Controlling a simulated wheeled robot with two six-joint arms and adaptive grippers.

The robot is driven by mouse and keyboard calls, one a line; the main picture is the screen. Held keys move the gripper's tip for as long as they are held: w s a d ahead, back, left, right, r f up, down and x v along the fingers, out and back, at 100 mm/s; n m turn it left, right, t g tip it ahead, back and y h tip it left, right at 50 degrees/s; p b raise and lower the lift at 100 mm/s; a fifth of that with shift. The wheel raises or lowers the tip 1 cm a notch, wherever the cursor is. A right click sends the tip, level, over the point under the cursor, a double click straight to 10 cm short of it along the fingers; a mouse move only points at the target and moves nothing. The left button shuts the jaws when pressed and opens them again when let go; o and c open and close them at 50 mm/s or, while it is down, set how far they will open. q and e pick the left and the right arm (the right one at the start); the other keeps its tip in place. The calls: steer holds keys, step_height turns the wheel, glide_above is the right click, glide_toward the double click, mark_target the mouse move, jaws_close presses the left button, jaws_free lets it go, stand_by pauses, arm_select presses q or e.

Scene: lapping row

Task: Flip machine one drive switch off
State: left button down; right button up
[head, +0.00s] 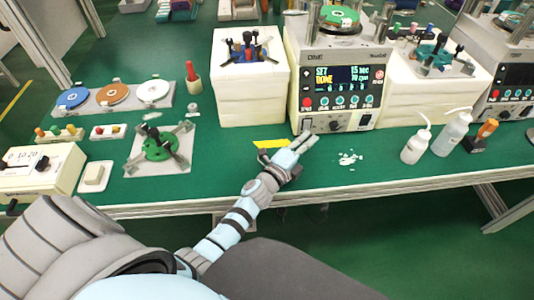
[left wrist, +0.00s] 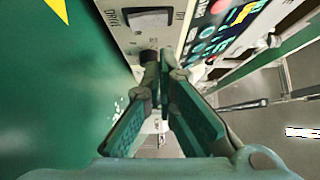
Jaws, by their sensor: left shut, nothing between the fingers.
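Machine one (head: 335,88) is a white box with a lit display and a round plate on top, standing at the back edge of the green bench. In the left wrist view the panel (left wrist: 125,40) shows the word DRIVE and the switch (left wrist: 148,19) beside an OFF mark. I cannot tell which way the switch is set. My left gripper (head: 306,141) is shut and empty, its tips just in front of and below the switch; contact is unclear. It also shows in the left wrist view (left wrist: 158,65).
A yellow marking (head: 270,143) lies left of my gripper and white scraps (head: 349,158) lie to its right. White bottles (head: 416,146) stand further right. A green fixture (head: 160,147) sits on a plate at left. The bench's front strip is mostly clear.

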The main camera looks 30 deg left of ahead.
arm_select(q)
steer(key=s, duration=0.3)
steer(key=s+a, duration=0.1)
steer(key=s, duration=0.3)
steer(key=s+r, duration=0.1)
steer(key=s, duration=0.2)
steer(key=shift+s+a, duration=0.3)
steer(key=shift+s, duration=0.1)
steer(key=s+a+r+b, duration=0.1)
steer(key=s+b, duration=0.2)
steer(key=s, duration=0.6)
steer(key=shift+a, duration=0.2)
